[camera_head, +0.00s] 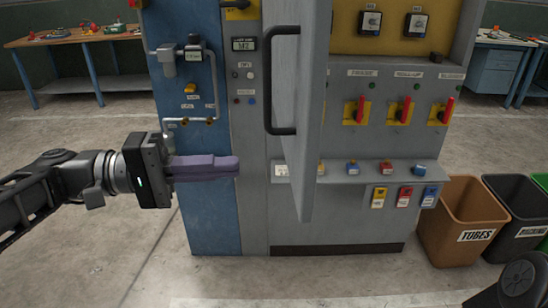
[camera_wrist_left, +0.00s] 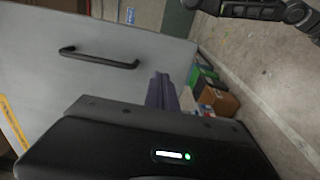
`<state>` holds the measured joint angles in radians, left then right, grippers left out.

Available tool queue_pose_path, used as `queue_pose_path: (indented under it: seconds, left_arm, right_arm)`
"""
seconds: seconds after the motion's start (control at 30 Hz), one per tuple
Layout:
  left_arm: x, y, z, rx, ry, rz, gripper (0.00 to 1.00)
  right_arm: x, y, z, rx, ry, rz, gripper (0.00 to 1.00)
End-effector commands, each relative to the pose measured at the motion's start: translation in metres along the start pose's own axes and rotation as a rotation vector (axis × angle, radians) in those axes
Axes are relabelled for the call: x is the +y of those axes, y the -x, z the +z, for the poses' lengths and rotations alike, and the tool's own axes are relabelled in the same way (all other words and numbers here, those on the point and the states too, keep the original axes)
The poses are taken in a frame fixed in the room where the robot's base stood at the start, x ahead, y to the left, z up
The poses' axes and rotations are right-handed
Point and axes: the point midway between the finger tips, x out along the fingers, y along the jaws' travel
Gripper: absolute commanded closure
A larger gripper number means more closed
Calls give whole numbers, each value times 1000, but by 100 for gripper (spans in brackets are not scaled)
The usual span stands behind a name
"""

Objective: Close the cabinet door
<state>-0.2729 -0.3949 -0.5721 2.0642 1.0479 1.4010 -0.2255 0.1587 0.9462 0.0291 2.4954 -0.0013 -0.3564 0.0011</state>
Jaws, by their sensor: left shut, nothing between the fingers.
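The cabinet door (camera_head: 311,120) is a grey panel that stands open, swung out toward me and seen nearly edge-on in the head view. Its black bar handle (camera_head: 269,85) is on the left face. In the left wrist view the door (camera_wrist_left: 150,60) fills the upper left, with its handle (camera_wrist_left: 98,58) on it. My left gripper (camera_head: 238,166) has purple fingers, shut and empty, pointing right in front of the cabinet, left of the door. Its fingers also show in the left wrist view (camera_wrist_left: 162,92). A dark part of my right arm shows at the lower right; its gripper is out of view.
The cabinet (camera_head: 230,220) has a panel with red switches (camera_head: 404,110) and a small shelf (camera_head: 375,175) right of the door. A brown bin (camera_head: 462,215) and a dark bin (camera_head: 520,215) stand at right. A workbench (camera_head: 75,38) is behind left. Floor is clear in front.

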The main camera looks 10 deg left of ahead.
Motion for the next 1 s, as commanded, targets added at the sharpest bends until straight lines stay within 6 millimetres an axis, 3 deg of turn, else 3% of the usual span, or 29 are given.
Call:
queue_pose_path:
  seconds: [0.2, 0.4, 1.0]
  left_arm:
    - [3, -47, 1, -5, 2, -1, 100]
    - [2, -73, 1, -4, 1, 0, 100]
    - [0, -83, 0, 0, -1, 0, 100]
  right_arm:
    - [-6, 14, 0, -1, 0, 0, 46]
    - [-8, 21, 0, -2, 0, 0, 46]
    - [-8, 21, 0, -2, 0, 0, 46]
